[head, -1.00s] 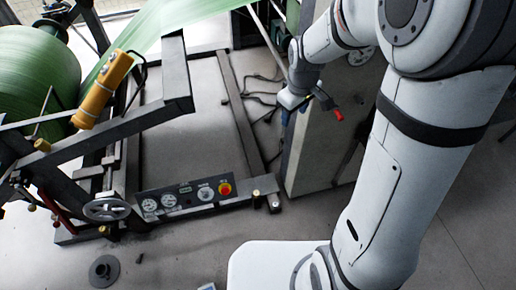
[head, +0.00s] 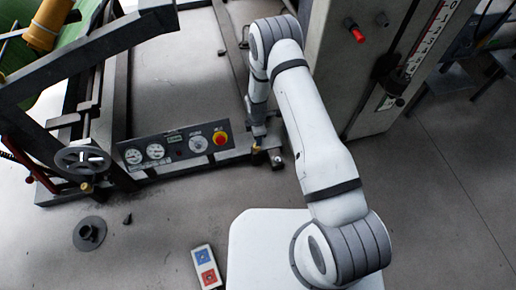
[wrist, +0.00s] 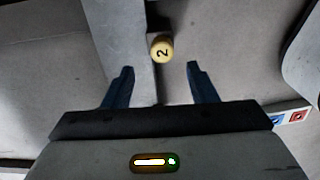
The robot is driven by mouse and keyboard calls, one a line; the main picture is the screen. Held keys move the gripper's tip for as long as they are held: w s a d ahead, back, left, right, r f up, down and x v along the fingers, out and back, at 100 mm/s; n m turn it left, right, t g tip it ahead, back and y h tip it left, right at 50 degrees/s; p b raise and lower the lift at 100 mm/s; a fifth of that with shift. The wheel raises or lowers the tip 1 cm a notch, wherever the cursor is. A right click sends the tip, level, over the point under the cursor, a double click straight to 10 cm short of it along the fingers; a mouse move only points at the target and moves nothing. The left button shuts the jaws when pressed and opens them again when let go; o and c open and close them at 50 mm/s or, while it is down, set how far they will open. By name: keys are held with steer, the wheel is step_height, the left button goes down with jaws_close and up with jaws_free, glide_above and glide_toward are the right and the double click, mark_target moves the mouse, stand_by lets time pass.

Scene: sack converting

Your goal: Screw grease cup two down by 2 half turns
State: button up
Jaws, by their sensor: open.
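Grease cup two (wrist: 161,48), a small yellow round cap marked "2", sits at the edge of a grey frame beam (wrist: 122,40) in the wrist view. My gripper (wrist: 160,68) is open, with one dark blue finger on each side of the picture. The cup lies between the finger lines but just beyond their tips, apart from both. In the head view my gripper is small and partly hidden by my arm, low by the right end of the machine's front beam (head: 160,171).
A gauge panel (head: 176,147) with a red stop button is left of my gripper. A handwheel (head: 82,160) is farther left. A grey cabinet (head: 340,75) with a red knob stands to the right. A flanged disc (head: 89,233) and a two-button box (head: 206,267) are in front.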

mark_target(256, 147)
step_height(256, 147, down, 8)
steer(key=b, duration=0.2)
steer(key=shift+s+b, duration=0.1)
steer(key=shift+b, duration=0.25)
steer(key=shift+c, duration=0.2)
steer(key=c, duration=0.9)
steer(key=shift+d, duration=0.2)
steer(key=shift+c, duration=0.2)
steer(key=shift+a, duration=0.15)
steer(key=shift+a, duration=0.1)
